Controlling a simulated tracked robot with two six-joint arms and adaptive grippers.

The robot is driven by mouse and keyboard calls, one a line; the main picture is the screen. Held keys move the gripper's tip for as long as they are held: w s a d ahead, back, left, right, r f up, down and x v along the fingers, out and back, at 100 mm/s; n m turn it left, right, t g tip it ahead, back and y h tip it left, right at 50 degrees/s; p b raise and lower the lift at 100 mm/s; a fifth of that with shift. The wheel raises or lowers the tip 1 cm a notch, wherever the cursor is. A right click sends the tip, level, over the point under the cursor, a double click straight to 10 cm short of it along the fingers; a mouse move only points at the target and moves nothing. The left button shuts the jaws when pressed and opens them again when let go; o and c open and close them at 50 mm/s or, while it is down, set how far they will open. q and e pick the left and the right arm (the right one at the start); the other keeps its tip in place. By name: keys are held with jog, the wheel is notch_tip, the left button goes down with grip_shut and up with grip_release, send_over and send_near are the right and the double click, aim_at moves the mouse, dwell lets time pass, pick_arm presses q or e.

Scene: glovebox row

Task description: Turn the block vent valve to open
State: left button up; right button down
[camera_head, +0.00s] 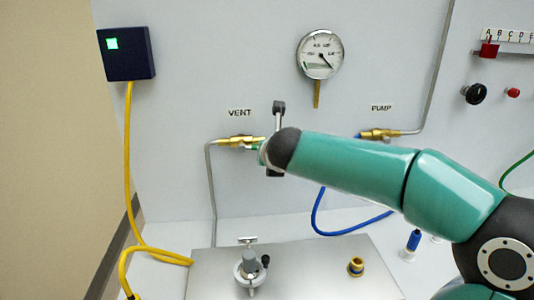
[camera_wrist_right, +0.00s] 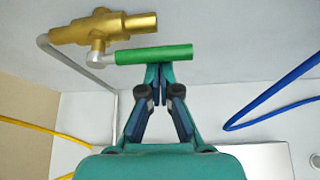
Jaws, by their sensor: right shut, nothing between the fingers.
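The brass valve (camera_head: 236,141) under the VENT label (camera_head: 240,113) is on the back wall, partly hidden by my right arm. In the right wrist view, the brass body (camera_wrist_right: 100,27) shows at top left with a green lever handle (camera_wrist_right: 155,54) lying nearly level across the picture. My right gripper (camera_wrist_right: 160,70) is shut and empty. Its fingertips are at the middle of the handle's lower edge in that view, close to or touching it. My left gripper is not in view.
A metal plate (camera_head: 310,280) with a small valve (camera_head: 249,268) and a brass port (camera_head: 356,266) lies below. A blue hose (camera_head: 318,215) and yellow cable (camera_head: 128,170) hang nearby.

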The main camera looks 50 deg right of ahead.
dwell(0.4)
jog(key=v, duration=1.2)
jog(key=shift+d, duration=0.1)
